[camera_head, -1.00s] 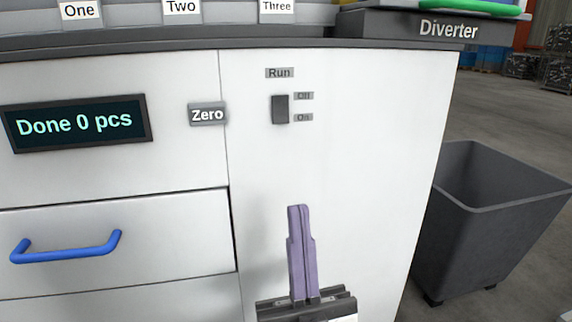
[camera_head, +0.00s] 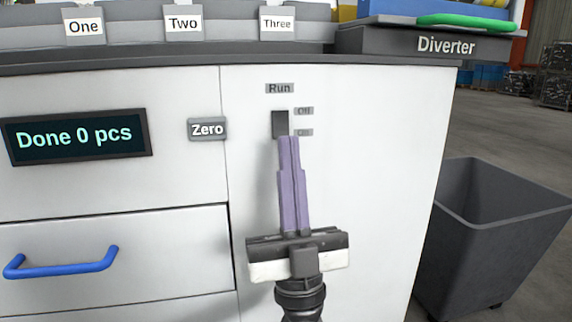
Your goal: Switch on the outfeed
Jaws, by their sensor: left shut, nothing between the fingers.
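The run switch (camera_head: 280,122) is a small dark rocker on the white cabinet front, under a grey "Run" label (camera_head: 279,88). An "Off" label (camera_head: 304,111) sits at its upper right and an "On" label (camera_head: 304,132) at its lower right. My left gripper (camera_head: 289,138) is shut and empty, its purple fingers pointing up. Its tips overlap the lower edge of the switch in the picture. I cannot tell whether they touch it. My right gripper is not in view.
A "Zero" button (camera_head: 207,129) and a display (camera_head: 78,136) reading "Done 0 pcs" are at the left. Below is a drawer with a blue handle (camera_head: 62,264). The Diverter ledge (camera_head: 410,43) juts out at the upper right. A grey bin (camera_head: 490,235) stands at the right.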

